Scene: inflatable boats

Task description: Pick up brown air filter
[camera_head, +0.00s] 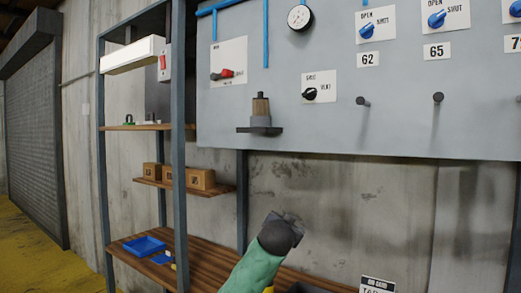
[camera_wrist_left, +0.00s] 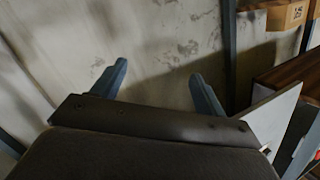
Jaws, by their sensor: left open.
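The brown air filter (camera_head: 261,105) stands upright on a grey holder (camera_head: 261,125) that juts from the grey wall panel in the head view. My left gripper (camera_head: 288,216) is below the filter and slightly right of it, at the end of a green arm. In the left wrist view its two blue-grey fingers (camera_wrist_left: 160,78) are spread apart with nothing between them, facing the bare concrete wall. The filter does not show in the left wrist view. My right gripper is in neither view.
A metal rack with wooden shelves (camera_head: 205,255) stands left of my arm, holding small brown boxes (camera_head: 200,179) and a blue tray (camera_head: 144,246). The panel carries a red valve handle (camera_head: 222,75), a gauge (camera_head: 299,17), blue knobs and pegs. Bare wall lies below the panel.

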